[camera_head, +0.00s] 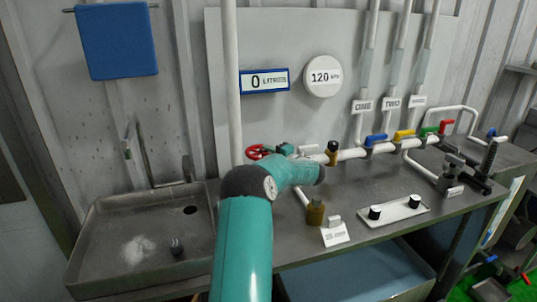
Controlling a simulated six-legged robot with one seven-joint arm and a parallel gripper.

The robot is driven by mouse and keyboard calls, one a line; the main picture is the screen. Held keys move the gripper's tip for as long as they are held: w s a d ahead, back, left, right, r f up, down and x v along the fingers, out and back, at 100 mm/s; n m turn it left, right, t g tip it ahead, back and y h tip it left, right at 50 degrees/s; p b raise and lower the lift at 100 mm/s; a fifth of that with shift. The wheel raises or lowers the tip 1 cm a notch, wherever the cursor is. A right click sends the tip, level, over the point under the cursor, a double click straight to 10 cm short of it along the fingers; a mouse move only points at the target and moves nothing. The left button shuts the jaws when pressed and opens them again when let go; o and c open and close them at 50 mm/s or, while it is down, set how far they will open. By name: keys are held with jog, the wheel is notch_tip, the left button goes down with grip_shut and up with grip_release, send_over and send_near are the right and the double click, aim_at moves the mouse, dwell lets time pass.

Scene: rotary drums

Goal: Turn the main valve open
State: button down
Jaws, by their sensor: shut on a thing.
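A red valve wheel (258,152), the likeliest main valve, sits at the left end of the white pipe run, just right of the tall white pipe. My teal arm rises from the bottom, bends right and folds back behind itself. My gripper (273,151) is at the right side of the wheel and looks shut on its rim. The fingertips are small and partly hidden, so the exact contact is unclear. The wall display (264,81) reads 0 litres. The round gauge (322,76) reads 120 kPa.
A steel sink (100,235) is at the left. Blue (376,139), yellow (403,134) and green (429,130) valve handles line the pipe to the right. A brass fitting (315,211), a white plate with two black knobs (397,211) and dark clamps (452,172) stand on the bench.

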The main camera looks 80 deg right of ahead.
jog(key=shift+w+d+n+t+y, duration=0.15)
jog(key=shift+n+t+y, duration=0.2)
jog(key=shift+n+y, duration=0.25)
jog(key=shift+d+n+t+y, duration=0.1)
jog(key=shift+n+t+y, duration=0.3)
jog(key=shift+y, duration=0.4)
jog(key=c, duration=1.4)
grip_release()
jog(key=shift+o, duration=0.2)
jog(key=v, duration=1.3)
jog(key=shift+s, duration=0.45)
